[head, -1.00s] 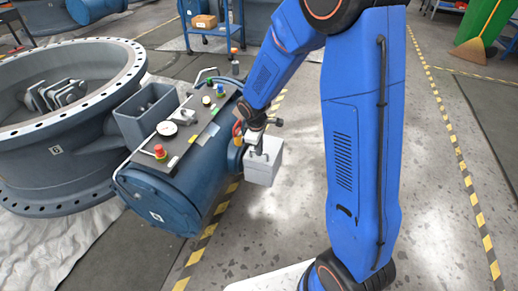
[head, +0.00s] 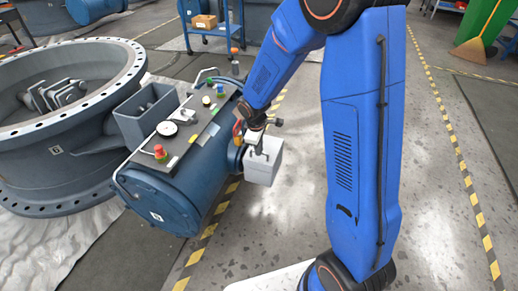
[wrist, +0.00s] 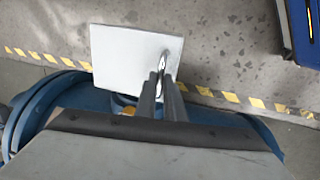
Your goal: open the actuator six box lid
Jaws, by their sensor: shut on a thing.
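A small light grey box (head: 262,168) sits at the right end of the blue actuator (head: 178,190). I cannot read a number on it. In the wrist view its pale flat lid (wrist: 122,62) shows from above, with a shiny metal handle (wrist: 164,60) near the right edge. My gripper (head: 258,150) is at the top of the box. In the wrist view its fingers (wrist: 161,84) are closed on the handle, partly hiding it. The lid looks down on the box; any gap cannot be made out.
A large flanged valve ring (head: 60,207) stands at the left. The floor (head: 275,230) right of the box is clear.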

